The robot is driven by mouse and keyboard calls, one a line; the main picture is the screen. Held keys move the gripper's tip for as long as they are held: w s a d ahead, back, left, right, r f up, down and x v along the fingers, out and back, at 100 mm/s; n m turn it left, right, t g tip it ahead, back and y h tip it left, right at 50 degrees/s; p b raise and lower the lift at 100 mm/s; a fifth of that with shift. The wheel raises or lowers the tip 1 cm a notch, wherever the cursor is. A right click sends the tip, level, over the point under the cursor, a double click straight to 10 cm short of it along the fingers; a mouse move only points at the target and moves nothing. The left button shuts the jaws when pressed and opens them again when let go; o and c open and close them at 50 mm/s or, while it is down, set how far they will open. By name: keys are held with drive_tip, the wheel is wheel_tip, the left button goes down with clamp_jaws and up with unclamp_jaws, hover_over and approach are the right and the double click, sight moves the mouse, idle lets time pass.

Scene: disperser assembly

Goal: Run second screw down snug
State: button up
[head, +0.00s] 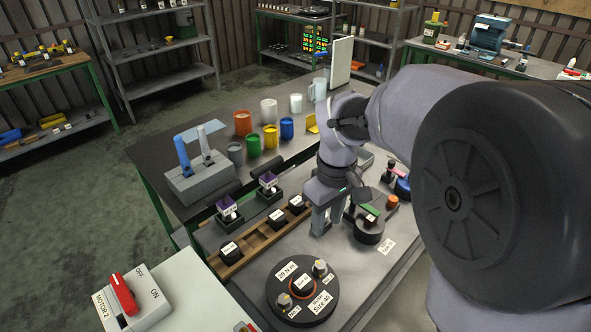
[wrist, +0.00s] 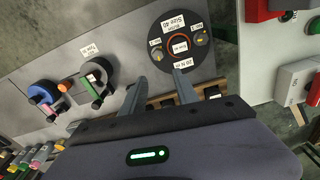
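A round black disc (head: 272,287) lies on the bench at the front, with labels reading 20 N m and Rotor Size 40. It carries two screw-like pieces with yellowish centres, one at its front left (head: 284,300) and one at its back right (head: 320,268). The disc also shows in the wrist view (wrist: 182,20), just beyond the fingers. My gripper (head: 321,226) points down above the bench, behind the disc and apart from it. In the wrist view my gripper (wrist: 156,88) has its two fingers apart, with nothing between them.
Right of my gripper stand a black round holder with a green-topped tool (head: 369,229) and a blue round holder (head: 403,188). A wooden rack (head: 250,250) with black pieces lies left. Grey block (head: 202,183) holds blue and white handles. Coloured cups stand behind. A switch box (head: 150,298) is front left.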

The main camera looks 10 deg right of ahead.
sight(320, 265)
drive_tip(key=shift+n+g, duration=0.3)
drive_tip(key=shift+n, duration=0.4)
drive_tip(key=f+b, duration=0.2)
drive_tip(key=f, duration=0.4)
drive_tip(key=w+f+b, duration=0.1)
drive_tip(key=f+b, duration=0.2)
drive_tip(key=f, duration=0.4)
drive_tip(key=f+b, duration=0.2)
drive_tip(key=f, duration=0.4)
drive_tip(key=shift+w+f, duration=0.2)
drive_tip(key=shift+w, duration=0.05)
clamp_jaws()
